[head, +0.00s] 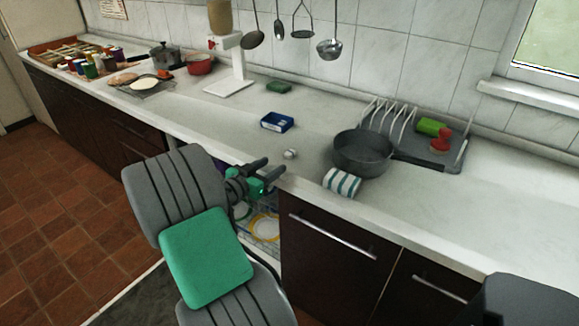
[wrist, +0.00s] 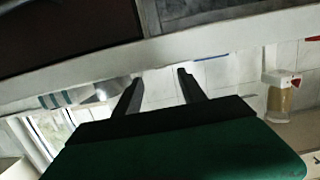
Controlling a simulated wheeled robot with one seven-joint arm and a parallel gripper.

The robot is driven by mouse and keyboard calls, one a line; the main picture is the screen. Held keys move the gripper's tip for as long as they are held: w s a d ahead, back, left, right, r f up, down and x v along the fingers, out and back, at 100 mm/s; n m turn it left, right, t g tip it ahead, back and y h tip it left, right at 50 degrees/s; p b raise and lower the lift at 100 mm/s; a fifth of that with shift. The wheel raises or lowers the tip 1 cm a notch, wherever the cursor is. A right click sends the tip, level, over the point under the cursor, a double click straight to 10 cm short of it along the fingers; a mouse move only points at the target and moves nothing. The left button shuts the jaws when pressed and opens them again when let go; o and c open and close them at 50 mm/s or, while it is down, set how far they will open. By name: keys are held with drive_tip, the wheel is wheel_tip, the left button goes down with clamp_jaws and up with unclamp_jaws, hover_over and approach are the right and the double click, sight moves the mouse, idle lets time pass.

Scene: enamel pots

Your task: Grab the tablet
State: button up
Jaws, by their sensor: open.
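A small pale lump (head: 291,154), which looks like the tablet, lies on the countertop near its front edge, between the blue box and the pan. It is too small to make out in detail. My gripper (head: 275,166) is at the counter's front edge, just left of and nearer than the tablet, apart from it. Its two dark fingers are spread with nothing between them. The wrist view, which is upside down, shows the open fingers (wrist: 160,76) pointing at the counter edge; I cannot make out the tablet there.
A blue box (head: 277,122) stands behind the tablet. A dish rack (head: 462,158) stands behind the pan. Below the counter, an open compartment holds a rack with plates (head: 264,227). The right countertop is clear.

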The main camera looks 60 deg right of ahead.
sight(287, 154)
drive_tip(key=x, duration=0.2)
drive_tip(key=p+x, duration=0.1)
drive_tip(key=x, duration=0.2)
drive_tip(key=r+x, duration=0.1)
drive_tip(key=x, duration=0.2)
drive_tip(key=shift+d, duration=0.15)
clamp_jaws()
